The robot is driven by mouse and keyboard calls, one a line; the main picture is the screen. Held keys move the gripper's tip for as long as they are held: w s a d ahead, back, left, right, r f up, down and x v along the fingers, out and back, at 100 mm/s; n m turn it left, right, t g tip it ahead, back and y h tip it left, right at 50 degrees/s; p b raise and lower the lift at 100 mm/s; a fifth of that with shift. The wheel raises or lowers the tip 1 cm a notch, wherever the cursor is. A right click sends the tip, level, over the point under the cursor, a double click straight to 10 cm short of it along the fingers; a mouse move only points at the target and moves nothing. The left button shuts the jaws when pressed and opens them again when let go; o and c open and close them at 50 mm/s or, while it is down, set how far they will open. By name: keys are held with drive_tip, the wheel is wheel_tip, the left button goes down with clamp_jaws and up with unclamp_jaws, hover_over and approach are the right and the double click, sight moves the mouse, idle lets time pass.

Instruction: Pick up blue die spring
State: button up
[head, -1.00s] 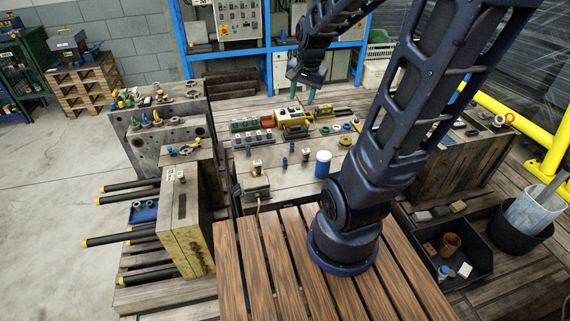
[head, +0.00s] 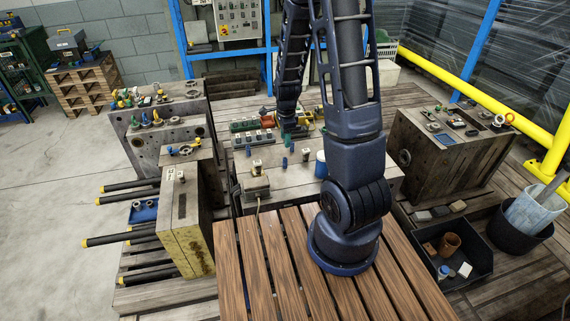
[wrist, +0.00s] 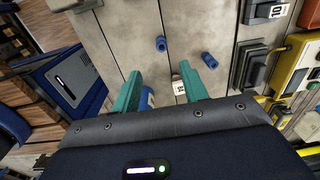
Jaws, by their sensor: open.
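My gripper (head: 288,141) is open and empty over the grey workbench (head: 252,158), its teal fingers spread apart in the wrist view (wrist: 159,72). Two small blue cylinders, which look like die springs, are on the bench beyond the fingertips. The first blue cylinder (wrist: 161,44) also shows in the head view (head: 285,163). The second blue cylinder (wrist: 209,60) is farther right in the wrist view and mostly hidden behind the gripper in the head view. I cannot tell them apart by type. Neither is between the fingers.
A box with a cable (head: 256,187) sits at the front left.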

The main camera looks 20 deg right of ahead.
sight(285, 158)
wheel_tip(285, 158, down, 3)
drive_tip(key=shift+w+r+m, duration=0.1)
drive_tip(key=shift+m, duration=0.4)
drive_tip(key=shift+w+f, duration=0.2)
drive_tip(key=shift+f, duration=5.15)
drive_tip(key=shift+d, duration=0.1)
clamp_jaws()
